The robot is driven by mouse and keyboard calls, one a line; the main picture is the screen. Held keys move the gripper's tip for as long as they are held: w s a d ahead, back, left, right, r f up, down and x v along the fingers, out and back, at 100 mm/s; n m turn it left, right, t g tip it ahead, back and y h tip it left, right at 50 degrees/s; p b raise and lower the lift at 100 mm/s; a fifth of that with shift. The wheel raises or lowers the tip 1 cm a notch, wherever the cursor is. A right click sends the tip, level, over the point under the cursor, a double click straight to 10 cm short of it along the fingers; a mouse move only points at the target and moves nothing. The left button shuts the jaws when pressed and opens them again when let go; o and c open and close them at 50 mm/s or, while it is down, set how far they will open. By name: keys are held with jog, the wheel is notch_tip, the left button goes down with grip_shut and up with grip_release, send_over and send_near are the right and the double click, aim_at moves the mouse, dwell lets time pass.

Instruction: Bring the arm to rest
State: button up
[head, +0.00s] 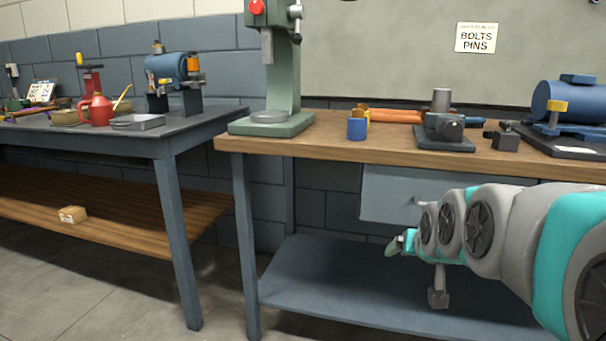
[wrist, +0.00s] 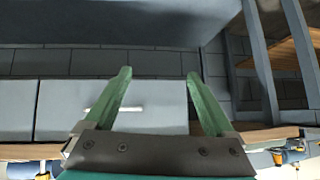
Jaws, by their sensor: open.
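My gripper (head: 397,244) is at the end of my grey and teal arm, which reaches in from the right in the head view. It is in front of the wooden-topped workbench (head: 330,150), below the level of its top. In the wrist view my gripper (wrist: 158,78) has its two green fingers spread apart with nothing between them. That view looks upside down, with the bench edge at the bottom. The grey drawer (head: 385,195) under the bench top is behind the gripper; its pale handle (wrist: 112,110) shows between the fingers.
The lower shelf (head: 330,285) looks bare. A dark table (head: 170,142) with tools stands at left. Floor between them is clear.

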jog(key=s+a+f+n+g, duration=0.1)
jog(key=s+a+f+g, duration=0.1)
jog(key=s, duration=0.8)
jog(key=s+a+f+g+p, duration=0.1)
jog(key=s+f+g, duration=0.4)
jog(key=s, duration=0.6)
jog(key=s+a+f+n+g+p, duration=0.1)
jog(key=s+a+f+g, duration=0.2)
jog(key=s+f, duration=0.3)
jog(key=s+g, duration=0.1)
jog(key=s, duration=0.4)
jog(key=shift+a+n+y, duration=0.25)
jog(key=shift+n+y, duration=0.05)
jog(key=shift+y, duration=0.1)
